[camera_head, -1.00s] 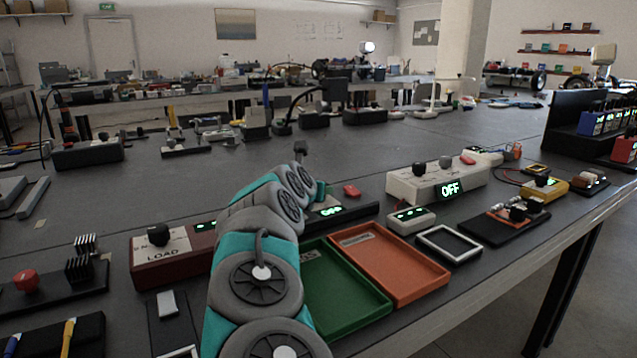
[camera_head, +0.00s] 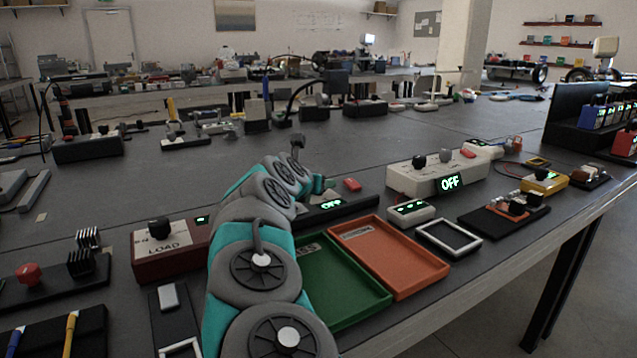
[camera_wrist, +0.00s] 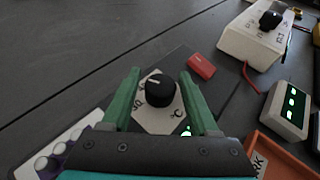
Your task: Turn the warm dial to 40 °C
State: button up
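The warm dial (camera_wrist: 160,92) is a round black knob with a pale pointer line, on a white plate marked "°C" with partly hidden numbers. Its pointer faces up and slightly left in the wrist view. My gripper (camera_wrist: 160,74) is open, with one green finger on each side of the dial; I cannot tell whether either touches it. A green display (camera_wrist: 186,130) is partly covered by the right finger. In the head view the dark dial unit (camera_head: 358,203) shows a display (camera_head: 331,204) that seems to read OFF. My arm hides the dial there.
Green (camera_head: 345,313) and orange (camera_head: 425,272) trays lie in front. A dark red LOAD box (camera_head: 165,265) stands left of my arm.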

jog(key=shift+o, duration=0.8)
jog(key=shift+s, duration=0.1)
jog(key=shift+b+v, duration=0.9)
jog(key=shift+v, duration=2.9)
